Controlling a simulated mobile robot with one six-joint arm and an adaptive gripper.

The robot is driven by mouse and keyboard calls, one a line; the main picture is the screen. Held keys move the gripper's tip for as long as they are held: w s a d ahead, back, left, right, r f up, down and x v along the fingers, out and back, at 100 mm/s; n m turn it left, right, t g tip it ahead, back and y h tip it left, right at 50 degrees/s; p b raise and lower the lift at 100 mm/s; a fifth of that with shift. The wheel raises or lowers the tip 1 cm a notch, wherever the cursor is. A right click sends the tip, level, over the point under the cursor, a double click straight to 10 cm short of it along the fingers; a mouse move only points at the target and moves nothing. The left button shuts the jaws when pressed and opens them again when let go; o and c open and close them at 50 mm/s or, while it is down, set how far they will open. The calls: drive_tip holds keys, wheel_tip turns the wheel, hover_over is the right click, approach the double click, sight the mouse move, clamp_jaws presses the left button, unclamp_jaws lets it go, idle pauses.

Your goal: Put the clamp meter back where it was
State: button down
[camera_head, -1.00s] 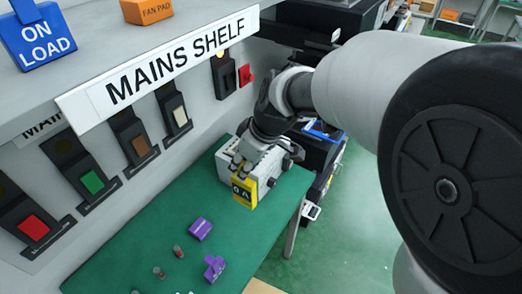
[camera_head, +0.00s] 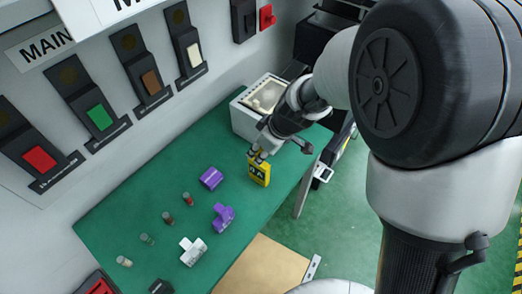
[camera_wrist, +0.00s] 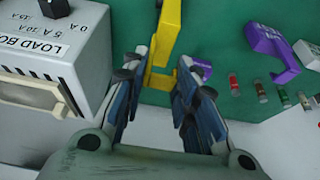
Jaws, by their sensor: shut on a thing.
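The clamp meter (camera_head: 260,175) is yellow with a dark face, above or on the right part of the green bench. My gripper (camera_head: 258,155) is at its upper end and holds it. In the wrist view, the yellow clamp meter (camera_wrist: 166,40) reaches between the two fingers of my gripper (camera_wrist: 163,78). Its far end is cut off by the top edge there. I cannot tell whether its lower end touches the bench.
A white load box (camera_head: 246,119) stands behind my gripper. A purple piece (camera_head: 211,178), another purple piece (camera_head: 223,217), a white piece (camera_head: 193,250) and several small fuses (camera_head: 168,218) lie to the left. The green bench (camera_head: 130,215) has bare room between them.

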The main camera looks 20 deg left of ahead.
drive_tip(key=shift+r, duration=0.15)
drive_tip(key=c, duration=1.3)
unclamp_jaws()
drive_tip(key=p+v, duration=0.3)
drive_tip(key=v, duration=0.9)
drive_tip(key=shift+d, duration=0.1)
drive_tip(key=s+d+r+m+t+h, duration=0.1)
drive_tip(key=s+d+r+m, duration=0.2)
drive_tip(key=s+d, duration=0.3)
drive_tip(key=s+d+r+m+t+h, duration=0.1)
drive_tip(key=s+d+r+m, duration=0.2)
drive_tip(key=s+d+m, duration=0.3)
drive_tip(key=s+d+r+m+h, duration=0.2)
drive_tip(key=s+d, duration=0.4)
drive_tip(key=d, duration=0.4)
drive_tip(key=shift+s+d+r+m+t, duration=0.1)
drive_tip(key=shift+r+m+t, duration=0.1)
drive_tip(key=shift+r+m, duration=0.35)
drive_tip(key=shift+d+r+m+t, duration=0.1)
drive_tip(key=shift+r+m+t, duration=0.15)
drive_tip(key=shift+m, duration=0.5)
